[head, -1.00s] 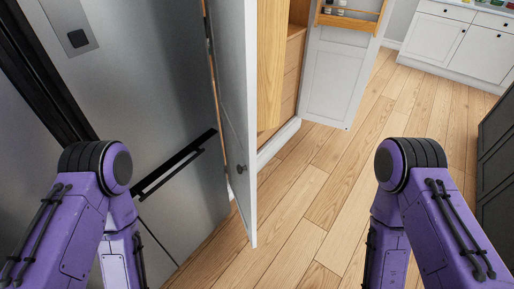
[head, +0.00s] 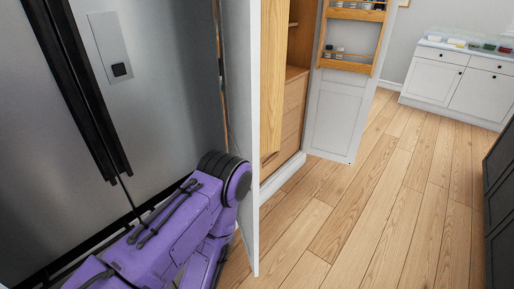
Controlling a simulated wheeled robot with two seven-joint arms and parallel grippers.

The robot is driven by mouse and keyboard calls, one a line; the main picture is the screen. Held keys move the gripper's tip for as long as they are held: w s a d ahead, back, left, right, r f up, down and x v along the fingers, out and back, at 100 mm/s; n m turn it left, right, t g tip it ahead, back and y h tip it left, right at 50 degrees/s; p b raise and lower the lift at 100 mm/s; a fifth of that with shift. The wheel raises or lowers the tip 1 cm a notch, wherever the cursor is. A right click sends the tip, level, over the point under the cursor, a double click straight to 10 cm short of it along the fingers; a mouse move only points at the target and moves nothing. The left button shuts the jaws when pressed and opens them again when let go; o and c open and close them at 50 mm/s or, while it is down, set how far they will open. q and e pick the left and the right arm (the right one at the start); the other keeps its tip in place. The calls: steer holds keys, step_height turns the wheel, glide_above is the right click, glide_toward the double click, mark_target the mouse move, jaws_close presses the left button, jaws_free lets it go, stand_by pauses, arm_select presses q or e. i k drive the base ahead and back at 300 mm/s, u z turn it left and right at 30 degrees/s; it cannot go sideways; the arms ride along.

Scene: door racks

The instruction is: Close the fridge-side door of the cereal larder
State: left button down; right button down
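The cereal larder (head: 281,170) stands at the middle top with its wooden inside and drawers showing. Its fridge-side door (head: 241,90) is open, a white panel seen nearly edge-on beside the steel fridge. Its other door (head: 335,125), with wooden spice racks (head: 350,40) on its inner face, is open to the right. My purple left arm is at the lower left, in front of the fridge, its dark elbow close to the fridge-side door; I cannot tell if they touch. My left gripper is not visible. My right arm and gripper are out of view.
The steel fridge (head: 160,130) with long black handles (head: 75,90) fills the left. Wooden floor (head: 385,210) is free in the middle and right. A white cabinet (head: 460,85) stands at the back right, a dark cabinet (head: 500,210) at the right edge.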

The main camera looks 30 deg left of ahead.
mark_target(253, 34)
steer(key=u, duration=0.35)
steer(key=i, duration=0.9)
steer(key=u, duration=0.6)
